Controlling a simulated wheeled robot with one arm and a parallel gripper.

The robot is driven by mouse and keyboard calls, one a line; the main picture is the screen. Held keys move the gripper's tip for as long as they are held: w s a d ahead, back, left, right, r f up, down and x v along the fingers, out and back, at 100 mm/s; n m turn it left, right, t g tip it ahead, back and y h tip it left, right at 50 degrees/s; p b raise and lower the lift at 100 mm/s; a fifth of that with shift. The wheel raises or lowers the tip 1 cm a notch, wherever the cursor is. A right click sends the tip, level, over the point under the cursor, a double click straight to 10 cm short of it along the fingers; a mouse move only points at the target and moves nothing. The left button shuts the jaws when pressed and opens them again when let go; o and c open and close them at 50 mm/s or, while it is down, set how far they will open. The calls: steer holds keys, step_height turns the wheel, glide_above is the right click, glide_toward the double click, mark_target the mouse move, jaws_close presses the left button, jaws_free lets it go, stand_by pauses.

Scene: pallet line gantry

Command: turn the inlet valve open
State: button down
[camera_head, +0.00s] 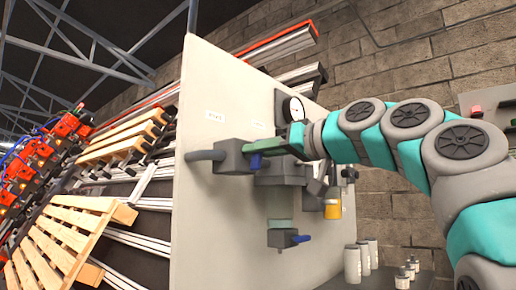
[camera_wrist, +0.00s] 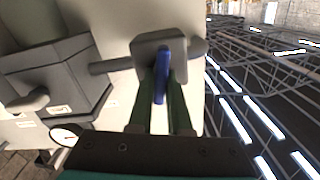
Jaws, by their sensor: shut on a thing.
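The inlet valve is a dark grey block (camera_head: 230,157) on the pale panel, with a grey pipe entering from the left. Its blue handle (camera_head: 256,162) shows below my fingers. My gripper (camera_head: 267,147) reaches in from the right and is shut on this handle. In the wrist view, the handle (camera_wrist: 162,70) stands between the two green fingers, crosswise to the pipe through the valve block (camera_wrist: 147,44). Part of the handle is hidden by my fingers in the head view.
A round gauge (camera_head: 292,108) sits above the valve line. A lower block has another blue lever (camera_head: 301,239); a yellow part (camera_head: 332,209) hangs to the right. White canisters (camera_head: 352,264) stand below. Wooden pallets (camera_head: 65,235) lie left beyond the panel (camera_head: 205,75).

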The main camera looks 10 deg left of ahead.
steer(key=m+p, duration=0.1)
steer(key=m, duration=0.1)
steer(key=shift+r+m+p, duration=0.15)
steer(key=shift+m+p, duration=0.15)
steer(key=m+p, duration=0.3)
steer(key=m, duration=0.1)
steer(key=shift+w+d, duration=0.1)
steer(key=shift+w, duration=0.05)
steer(key=m, duration=0.2)
steer(key=m+p, duration=0.1)
steer(key=m, duration=0.1)
steer(key=shift+w+f, duration=0.1)
steer(key=shift+f, duration=0.3)
steer(key=shift+w+d+f+m, duration=0.1)
steer(key=shift+m, duration=1)
steer(key=shift+f+m, duration=0.1)
steer(key=shift+m, duration=1)
steer(key=c, duration=0.9)
jaws_free()
steer(key=shift+o, duration=0.2)
